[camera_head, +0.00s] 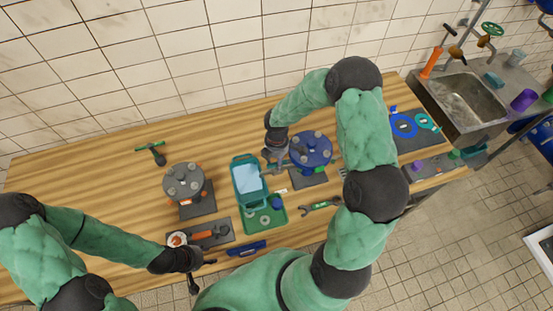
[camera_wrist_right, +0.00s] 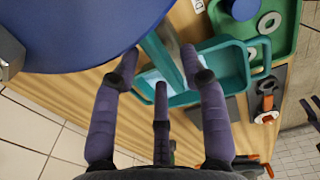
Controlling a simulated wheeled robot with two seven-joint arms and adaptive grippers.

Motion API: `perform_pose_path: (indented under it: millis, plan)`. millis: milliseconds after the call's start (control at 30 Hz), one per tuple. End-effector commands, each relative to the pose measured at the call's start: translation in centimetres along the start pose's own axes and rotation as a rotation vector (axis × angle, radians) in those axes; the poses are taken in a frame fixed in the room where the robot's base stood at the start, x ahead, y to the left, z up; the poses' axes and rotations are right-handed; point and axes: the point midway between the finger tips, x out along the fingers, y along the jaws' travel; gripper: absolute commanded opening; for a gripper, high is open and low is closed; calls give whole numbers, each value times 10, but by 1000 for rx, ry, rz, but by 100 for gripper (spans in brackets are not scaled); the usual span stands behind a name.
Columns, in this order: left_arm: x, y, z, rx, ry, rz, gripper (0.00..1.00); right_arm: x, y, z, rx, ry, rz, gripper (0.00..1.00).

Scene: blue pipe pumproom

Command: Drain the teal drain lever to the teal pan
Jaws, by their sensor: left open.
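The teal pan (camera_head: 236,184) stands on the bench left of the blue round unit (camera_head: 311,147), with a pale blue surface inside. In the right wrist view, the teal pan (camera_wrist_right: 236,68) is beyond my fingertips. The teal drain lever (camera_wrist_right: 161,58) is a flat bar beside the blue disc and extends over the pan. My right gripper (camera_wrist_right: 160,63) has its fingers spread on both sides of the lever; firm contact is not visible. In the head view my right gripper (camera_head: 275,157) is between pan and blue unit. My left gripper (camera_head: 203,275) is open and empty near the front edge.
A dark grey round unit (camera_head: 184,182) stands left of the pan. A green tray (camera_head: 270,219) with small parts is in front of the pan. A wrench (camera_head: 320,206) and a blue bar (camera_head: 246,248) lie near the front edge. A sink (camera_head: 462,99) is at right.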

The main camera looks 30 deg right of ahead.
Motion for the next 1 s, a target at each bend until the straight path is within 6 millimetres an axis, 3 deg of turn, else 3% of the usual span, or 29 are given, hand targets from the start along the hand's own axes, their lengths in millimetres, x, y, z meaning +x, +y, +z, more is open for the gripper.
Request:
perform_pose_path:
  millis: [200, 333, 733, 1000]
  plan:
    - [0, 0, 0, 0, 0, 0, 44, -2, 0, 0, 2, 0, 1, 44]
    - [0, 0, 0, 0, 0, 0, 44, -13, 2, 1, 3, -1, 4, 44]
    - [0, 0, 0, 0, 0, 0, 44, -88, 1, 0, 1, 0, 4, 44]
    - [0, 0, 0, 0, 0, 0, 44, -116, 0, 0, 0, 0, 0, 44]
